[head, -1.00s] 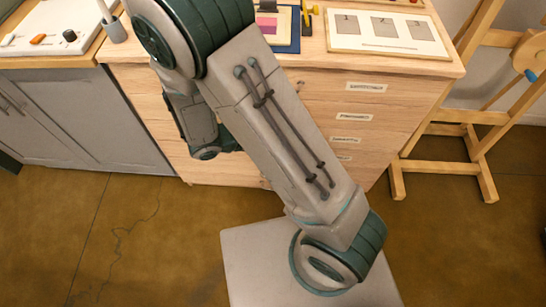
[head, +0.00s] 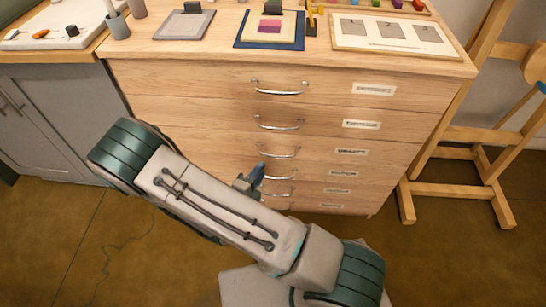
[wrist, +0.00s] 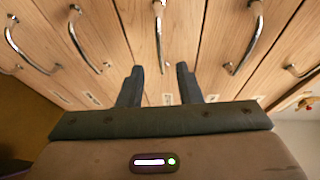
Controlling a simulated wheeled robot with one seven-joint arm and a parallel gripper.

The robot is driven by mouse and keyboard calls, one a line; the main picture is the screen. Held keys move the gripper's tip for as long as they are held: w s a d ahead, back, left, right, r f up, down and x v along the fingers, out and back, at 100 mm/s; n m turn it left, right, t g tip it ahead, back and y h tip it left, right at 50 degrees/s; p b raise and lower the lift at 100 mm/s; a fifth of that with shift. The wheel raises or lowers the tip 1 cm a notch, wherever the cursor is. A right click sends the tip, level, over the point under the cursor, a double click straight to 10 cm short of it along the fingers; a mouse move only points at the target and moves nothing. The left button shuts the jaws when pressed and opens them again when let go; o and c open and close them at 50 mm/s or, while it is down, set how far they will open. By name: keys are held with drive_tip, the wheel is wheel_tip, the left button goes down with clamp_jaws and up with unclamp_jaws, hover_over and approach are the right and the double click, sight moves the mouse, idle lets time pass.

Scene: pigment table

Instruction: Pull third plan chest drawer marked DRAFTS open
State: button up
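The wooden plan chest (head: 200,85) has a stack of shut drawers with curved metal handles and small pale labels. The third drawer from the top has a handle (head: 279,152) and a label (head: 351,152) too small to read surely. My gripper (head: 258,173) is in front of the chest, low and near the third and fourth handles in the head view. In the wrist view my gripper (wrist: 158,84) is open, its two dark fingers apart and empty. The third drawer's handle (wrist: 160,35) lies beyond the fingertips, in line with the gap, apparently not touched.
Neighbouring handles show on both sides in the wrist view, including the second (wrist: 245,40) and fourth (wrist: 85,42). A wooden easel (head: 460,190) stands right of the chest. A grey cabinet (head: 60,110) stands left. Trays and boards lie on the chest top.

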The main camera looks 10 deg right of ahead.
sight(273, 155)
drive_tip(key=b+x, duration=0.1)
drive_tip(key=x, duration=0.8)
drive_tip(key=shift+w, duration=0.15)
